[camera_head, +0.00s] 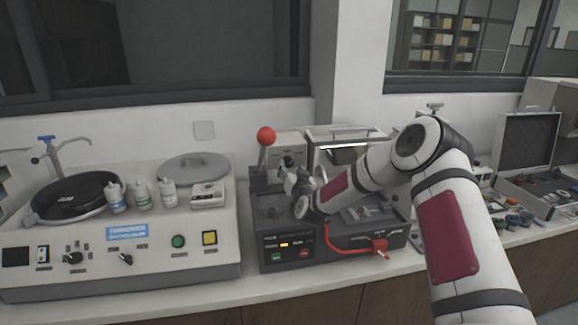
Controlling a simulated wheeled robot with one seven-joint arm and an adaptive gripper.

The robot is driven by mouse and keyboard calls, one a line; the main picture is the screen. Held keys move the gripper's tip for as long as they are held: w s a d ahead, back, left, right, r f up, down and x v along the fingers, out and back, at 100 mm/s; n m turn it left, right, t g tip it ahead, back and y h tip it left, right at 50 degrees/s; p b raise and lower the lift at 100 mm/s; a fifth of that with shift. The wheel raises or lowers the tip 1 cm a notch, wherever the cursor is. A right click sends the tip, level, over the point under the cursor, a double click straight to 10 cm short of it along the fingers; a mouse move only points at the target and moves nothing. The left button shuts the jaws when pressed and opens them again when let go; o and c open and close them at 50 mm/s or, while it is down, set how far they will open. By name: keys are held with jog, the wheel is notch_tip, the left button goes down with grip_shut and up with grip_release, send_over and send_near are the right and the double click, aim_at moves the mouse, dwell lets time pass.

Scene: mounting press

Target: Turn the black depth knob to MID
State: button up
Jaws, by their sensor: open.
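The dark mounting press (285,228) stands on the bench in the middle, with a red-ball lever (266,138) upright at its back left. My gripper (287,168) is above the left part of the press, right of the lever, and looks empty. It is small and partly blurred in this view. I cannot make out a black depth knob or a MID mark on the press; my gripper and arm cover part of it.
The white machine (190,258) at left carries a black bowl, several small bottles and a round lid (194,168). An open case (527,145) and small parts crowd the bench at right.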

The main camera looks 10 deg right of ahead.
aim_at(289, 163)
jog(key=shift+w, duration=2.1)
jog(key=c, duration=1.1)
